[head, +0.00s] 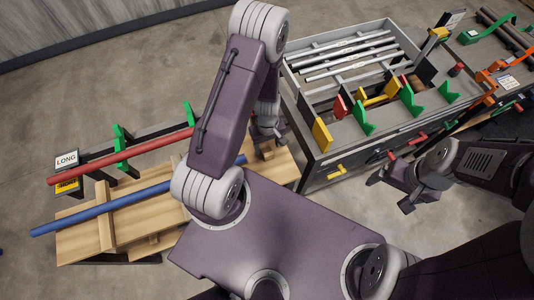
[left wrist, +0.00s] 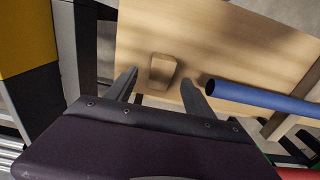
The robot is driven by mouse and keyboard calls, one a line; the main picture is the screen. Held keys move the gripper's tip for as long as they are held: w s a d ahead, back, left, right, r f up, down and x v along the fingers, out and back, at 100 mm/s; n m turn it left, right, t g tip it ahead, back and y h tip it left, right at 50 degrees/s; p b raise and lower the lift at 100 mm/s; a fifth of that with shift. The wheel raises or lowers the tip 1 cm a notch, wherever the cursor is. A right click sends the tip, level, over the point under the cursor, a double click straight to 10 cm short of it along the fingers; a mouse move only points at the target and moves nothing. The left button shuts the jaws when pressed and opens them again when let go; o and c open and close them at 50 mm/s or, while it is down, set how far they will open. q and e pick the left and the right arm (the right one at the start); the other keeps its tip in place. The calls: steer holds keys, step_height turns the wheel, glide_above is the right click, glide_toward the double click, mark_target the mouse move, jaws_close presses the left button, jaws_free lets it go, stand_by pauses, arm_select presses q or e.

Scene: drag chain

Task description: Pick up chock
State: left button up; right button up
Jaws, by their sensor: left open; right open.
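The chock (left wrist: 163,70) is a small light-brown wooden block lying on the wooden board (left wrist: 230,40). In the left wrist view it sits between and slightly beyond the tips of my left gripper (left wrist: 160,86). The fingers are apart and nothing is held. In the head view the chock (head: 267,153) shows just below my left gripper (head: 266,136), partly hidden by it. Whether a finger touches it, I cannot tell. My right gripper (head: 390,192) is open and empty, over the floor at the right.
A blue bar (head: 130,200) lies across the board, its end close to the chock (left wrist: 250,96). A grey bench (head: 300,130) with metal rods and green and yellow brackets stands to the right.

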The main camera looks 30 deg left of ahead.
mark_target(267, 150)
arm_select(q)
step_height(267, 150, down, 5)
steer(key=b, duration=0.4)
steer(key=shift+s+a, duration=0.1)
steer(key=shift+a, duration=0.05)
steer(key=shift+f+b, duration=0.15)
steer(key=shift+b, duration=0.3)
steer(key=shift+r, duration=0.2)
steer(key=c, duration=0.9)
jaws_close()
steer(key=shift+r+p, duration=0.1)
steer(key=shift+p, duration=0.25)
step_height(267, 150, up, 10)
steer(key=p, duration=1)
steer(key=shift+r, duration=0.1)
steer(key=shift+f, duration=0.2)
